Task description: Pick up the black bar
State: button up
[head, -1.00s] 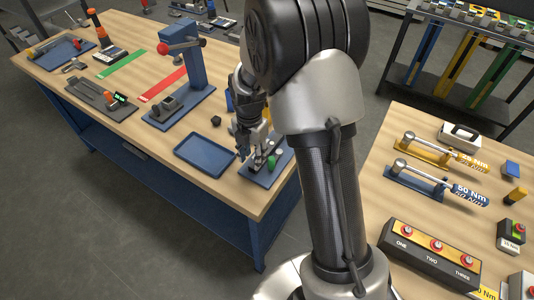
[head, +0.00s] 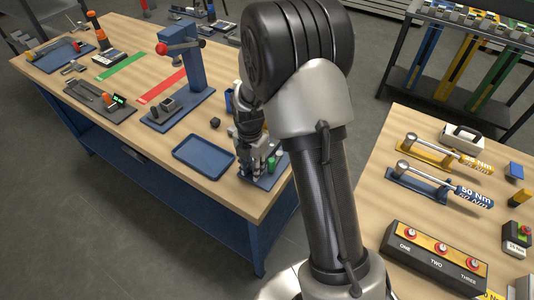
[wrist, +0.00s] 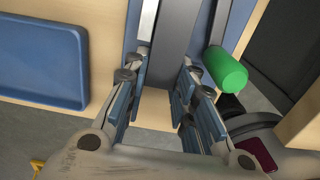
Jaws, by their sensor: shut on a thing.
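The black bar (wrist: 172,40) shows in the wrist view as a dark flat strip running from the top edge down between my fingers. My gripper (wrist: 159,78) is shut on it, with one blue-padded finger on each side. In the head view my gripper (head: 256,168) is low over a small blue base (head: 270,180) at the near right corner of the wooden workbench. The bar is mostly hidden by the gripper there. I cannot tell whether the bar still touches the base.
A blue tray (head: 203,156) lies just left of my gripper. A blue press with a red knob (head: 185,85) stands behind. A second table (head: 400,200) with torque wrenches and a button box is at right.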

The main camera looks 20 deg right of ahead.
grip_shut()
jog(key=shift+r, duration=0.1)
notch_tip(320, 180, up, 20)
jog(key=p, duration=0.5)
